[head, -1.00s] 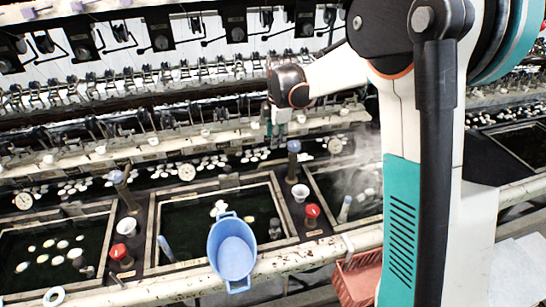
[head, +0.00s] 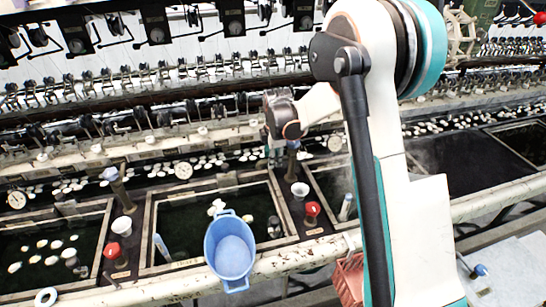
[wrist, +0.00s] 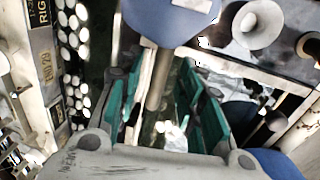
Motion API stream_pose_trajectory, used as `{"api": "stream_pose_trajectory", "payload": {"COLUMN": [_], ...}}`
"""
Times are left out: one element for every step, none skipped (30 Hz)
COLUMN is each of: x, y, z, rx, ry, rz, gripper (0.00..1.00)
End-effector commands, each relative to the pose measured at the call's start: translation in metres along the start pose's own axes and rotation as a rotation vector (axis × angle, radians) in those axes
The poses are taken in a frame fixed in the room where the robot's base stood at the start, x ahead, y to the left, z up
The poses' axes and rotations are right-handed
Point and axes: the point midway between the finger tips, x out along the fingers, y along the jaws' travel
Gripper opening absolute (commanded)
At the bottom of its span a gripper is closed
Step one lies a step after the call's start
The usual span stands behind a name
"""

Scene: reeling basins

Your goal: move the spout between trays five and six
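A spout with a blue cap and a metal shaft (head: 292,167) stands upright on the dark divider between the middle tray (head: 152,225) and the right tray (head: 312,190). In the wrist view the spout's shaft (wrist: 158,82) runs between the teal fingers of my gripper (wrist: 163,100), with gaps on both sides. In the head view my gripper (head: 277,150) is low beside the capped top, partly hidden by my wrist. A similar spout (head: 121,193) stands on the divider between the middle and left trays (head: 108,222). I cannot read any tray numbers.
A blue basin (head: 231,250) sits at the front rim. A red crate (head: 348,278) is below the ledge. Reeling machinery and gauges line the back.

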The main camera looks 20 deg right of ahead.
Motion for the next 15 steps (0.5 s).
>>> {"api": "stream_pose_trajectory", "payload": {"x": [-0.0002, -0.0002, -0.0003, -0.0003, -0.0003, -0.0003, -0.0003, -0.0003, -0.0004, -0.0004, -0.0004, -0.0004, -0.0004, -0.0004, -0.0004], "y": [0.0, 0.0, 0.0, 0.0, 0.0, 0.0, 0.0, 0.0, 0.0, 0.0, 0.0, 0.0, 0.0, 0.0, 0.0001], "z": [0.0, 0.0, 0.0, 0.0, 0.0, 0.0, 0.0, 0.0, 0.0, 0.0, 0.0, 0.0, 0.0, 0.0, 0.0], "rx": [0.0, 0.0, 0.0, 0.0, 0.0, 0.0, 0.0, 0.0, 0.0, 0.0, 0.0, 0.0, 0.0, 0.0, 0.002], "ry": [0.0, 0.0, 0.0, 0.0, 0.0, 0.0, 0.0, 0.0, 0.0, 0.0, 0.0, 0.0, 0.0, 0.0, 0.0], "rz": [0.0, 0.0, 0.0, 0.0, 0.0, 0.0, 0.0, 0.0, 0.0, 0.0, 0.0, 0.0, 0.0, 0.0, 0.0], "gripper": [0.35, 0.35, 0.35, 0.3, 0.23, 0.14, 0.08, 0.01, 0.0, 0.0, 0.0, 0.0, 0.0, 0.0, 0.0]}}
